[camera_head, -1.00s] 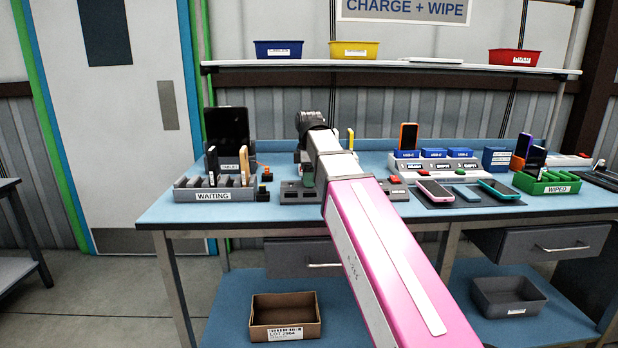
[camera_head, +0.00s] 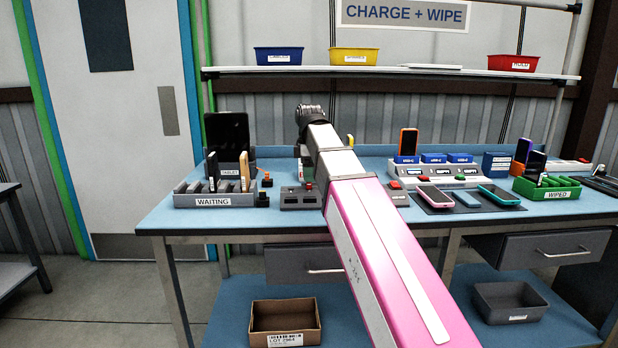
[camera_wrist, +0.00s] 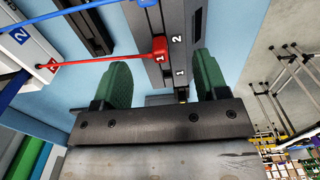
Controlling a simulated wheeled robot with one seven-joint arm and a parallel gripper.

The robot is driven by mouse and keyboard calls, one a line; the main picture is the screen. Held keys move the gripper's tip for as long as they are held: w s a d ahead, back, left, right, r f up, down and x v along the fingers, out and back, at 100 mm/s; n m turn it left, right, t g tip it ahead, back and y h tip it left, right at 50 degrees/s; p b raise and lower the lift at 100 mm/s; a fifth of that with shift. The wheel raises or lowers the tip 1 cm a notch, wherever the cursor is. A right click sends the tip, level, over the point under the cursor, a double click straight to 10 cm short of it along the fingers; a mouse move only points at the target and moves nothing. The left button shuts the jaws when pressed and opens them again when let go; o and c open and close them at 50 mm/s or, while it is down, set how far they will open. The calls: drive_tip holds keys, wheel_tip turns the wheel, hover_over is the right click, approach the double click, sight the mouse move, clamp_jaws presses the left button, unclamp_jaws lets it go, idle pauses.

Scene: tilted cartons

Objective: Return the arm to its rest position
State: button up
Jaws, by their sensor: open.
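My gripper shows in the wrist view (camera_wrist: 160,85) with its two green fingers apart and nothing between them. A dark grey device marked 1 and 2 (camera_wrist: 183,62) lies beyond the fingers, with a red plug (camera_wrist: 157,50) on a red cable by it. In the head view my pink and white arm reaches forward over the blue workbench (camera_head: 240,219), and my gripper is mostly hidden behind the arm.
A WAITING rack (camera_head: 212,202) stands at the left of the bench. A charging station (camera_head: 436,176), several phones and a green WIPED rack (camera_head: 548,190) stand to the right. A shelf (camera_head: 300,70) with bins runs above. A cardboard box (camera_head: 285,320) sits below.

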drive_tip(key=shift+r, duration=1.7)
